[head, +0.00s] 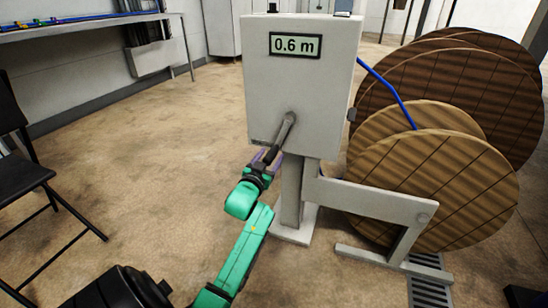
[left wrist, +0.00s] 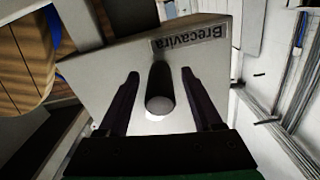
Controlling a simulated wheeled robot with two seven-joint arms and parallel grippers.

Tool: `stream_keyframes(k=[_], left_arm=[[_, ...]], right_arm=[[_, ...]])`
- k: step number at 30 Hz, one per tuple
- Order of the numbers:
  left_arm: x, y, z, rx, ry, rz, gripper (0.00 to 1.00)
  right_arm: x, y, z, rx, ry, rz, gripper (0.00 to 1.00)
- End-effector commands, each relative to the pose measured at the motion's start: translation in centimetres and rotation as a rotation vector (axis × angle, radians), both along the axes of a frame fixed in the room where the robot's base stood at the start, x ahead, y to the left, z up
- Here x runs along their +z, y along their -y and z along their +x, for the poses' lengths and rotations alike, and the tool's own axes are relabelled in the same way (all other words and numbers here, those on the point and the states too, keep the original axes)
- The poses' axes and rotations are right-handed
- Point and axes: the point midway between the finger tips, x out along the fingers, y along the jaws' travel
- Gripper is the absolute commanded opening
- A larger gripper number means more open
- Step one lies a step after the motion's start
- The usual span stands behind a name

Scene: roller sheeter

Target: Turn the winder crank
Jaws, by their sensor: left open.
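The winder is a pale grey box (head: 300,85) on a post, with a display (head: 295,45) reading 0.6 m. Its grey crank (head: 286,130) sits on the front face, its arm slanting down and slightly left from the hub. My left gripper (head: 267,160) is at the crank's lower end, partly covering the handle. In the left wrist view the dark cylindrical crank handle (left wrist: 160,82) points at the camera, between the two open fingers of my left gripper (left wrist: 160,85), with a visible gap on each side. My right gripper is not in view.
A wooden cable spool (head: 440,190) stands on the winder's frame at right, with larger brown spools (head: 465,90) behind. A blue cable (head: 390,90) runs from box to spool. A black chair (head: 30,170) is at left, a shelf (head: 90,25) behind. Floor at left-centre is clear.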

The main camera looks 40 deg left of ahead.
Motion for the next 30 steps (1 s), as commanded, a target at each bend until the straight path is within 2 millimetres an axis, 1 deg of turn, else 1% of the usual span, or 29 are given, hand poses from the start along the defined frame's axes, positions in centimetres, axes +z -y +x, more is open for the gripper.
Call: stream_keyframes(k=[1, 3, 6, 9, 14, 15, 17, 18, 19, 20, 30], left_arm=[[-0.2, -0.4, 1.1, 0.0, 0.004, 0.002, 0.67], [-0.3, -0.8, 2.3, -0.001, 0.002, 0.001, 0.67], [-0.1, -1.1, 3.3, -0.001, 0.001, -0.001, 0.67], [0.0, -1.3, 3.6, -0.001, 0.0, 0.0, 0.67], [0.0, -1.2, 3.6, -0.001, -0.001, 0.0, 0.67], [0.0, -1.2, 3.6, -0.001, -0.001, 0.0, 0.59], [0.0, -1.2, 3.6, -0.001, -0.001, 0.0, 0.36], [0.0, -1.2, 3.6, -0.001, -0.001, 0.0, 0.21], [0.0, -1.2, 3.6, -0.001, -0.001, 0.0, 0.09], [0.0, -1.2, 3.6, -0.001, -0.001, 0.0, 0.0], [-0.1, -1.2, 3.6, -0.002, -0.001, 0.0, 0.0]], right_arm=[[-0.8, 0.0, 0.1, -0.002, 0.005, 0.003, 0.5], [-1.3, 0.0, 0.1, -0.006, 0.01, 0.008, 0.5], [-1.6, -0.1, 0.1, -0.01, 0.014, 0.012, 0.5], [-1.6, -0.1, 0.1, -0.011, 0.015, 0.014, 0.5], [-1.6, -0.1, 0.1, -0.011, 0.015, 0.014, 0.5], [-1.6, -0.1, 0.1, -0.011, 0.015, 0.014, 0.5], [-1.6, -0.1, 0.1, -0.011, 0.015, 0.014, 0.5], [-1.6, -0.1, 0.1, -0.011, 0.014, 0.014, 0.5], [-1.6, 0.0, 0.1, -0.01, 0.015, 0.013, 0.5], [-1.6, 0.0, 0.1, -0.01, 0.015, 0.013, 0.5], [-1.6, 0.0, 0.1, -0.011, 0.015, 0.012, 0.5]])
